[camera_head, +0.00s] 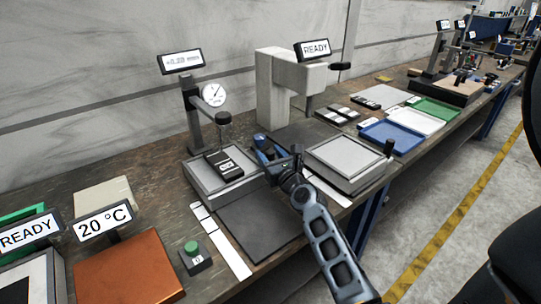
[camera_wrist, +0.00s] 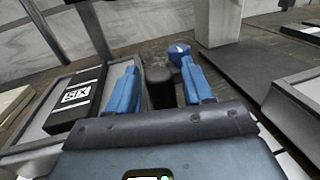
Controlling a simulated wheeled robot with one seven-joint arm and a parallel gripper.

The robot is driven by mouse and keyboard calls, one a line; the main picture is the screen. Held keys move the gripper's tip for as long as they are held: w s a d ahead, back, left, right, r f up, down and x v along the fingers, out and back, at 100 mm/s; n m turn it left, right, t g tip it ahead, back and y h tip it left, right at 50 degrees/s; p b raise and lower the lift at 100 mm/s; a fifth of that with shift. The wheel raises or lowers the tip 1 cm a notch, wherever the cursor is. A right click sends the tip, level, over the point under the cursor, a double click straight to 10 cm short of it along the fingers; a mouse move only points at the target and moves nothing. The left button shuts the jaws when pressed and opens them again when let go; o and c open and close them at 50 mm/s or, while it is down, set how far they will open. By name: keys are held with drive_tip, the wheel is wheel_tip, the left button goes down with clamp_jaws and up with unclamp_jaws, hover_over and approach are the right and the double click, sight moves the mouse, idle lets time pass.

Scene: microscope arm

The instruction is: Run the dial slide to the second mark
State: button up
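The dial slide station stands left of centre in the head view, with a round white dial gauge (camera_head: 214,95) on a dark post above a grey slide bed (camera_head: 205,185). A display (camera_head: 181,62) on the post reads about +0.20. A black block (camera_head: 222,165) with a white label lies on the bed; it also shows in the wrist view (camera_wrist: 75,98). My gripper (camera_head: 266,152) is at the bed's right side. In the wrist view its blue fingers (camera_wrist: 158,85) are apart, with a dark upright knob (camera_wrist: 160,88) between them and small gaps showing. The slide's marks cannot be made out.
A grey microscope-like stand (camera_head: 275,90) rises behind my gripper. A dark mat (camera_head: 255,225) and white strip (camera_head: 225,245) lie in front. A green button (camera_head: 191,247) sits front left.

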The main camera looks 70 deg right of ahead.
drive_tip(key=b+v, duration=0.1)
drive_tip(key=v, duration=0.7)
idle(0.7)
drive_tip(key=a+f+n+y, duration=0.1)
drive_tip(key=a+n, duration=0.2)
drive_tip(key=a, duration=0.1)
drive_tip(key=s+a+f+n, duration=0.1)
drive_tip(key=a+n, duration=0.2)
drive_tip(key=a, duration=0.1)
drive_tip(key=a+f+n+y, duration=0.1)
drive_tip(key=a+n, duration=0.2)
drive_tip(key=a, duration=0.1)
drive_tip(key=shift+s+f+t+y, duration=0.1)
drive_tip(key=shift+s+t+y, duration=0.1)
drive_tip(key=shift+t+y, duration=0.1)
drive_tip(key=s+a+r+n+y, duration=0.2)
drive_tip(key=s+a+n, duration=0.3)
drive_tip(key=n, duration=0.7)
drive_tip(key=s+a+r+n+y, duration=0.3)
drive_tip(key=s+a+n, duration=0.3)
drive_tip(key=a+n, duration=0.4)
drive_tip(key=s+a+r+n+t+y, duration=0.1)
drive_tip(key=s+a+r+n+y, duration=0.2)
drive_tip(key=n, duration=1)
drive_tip(key=s+a+y, duration=0.1)
drive_tip(key=s+a, duration=0.2)
drive_tip(key=a, duration=0.2)
drive_tip(key=shift+n+y, duration=0.3)
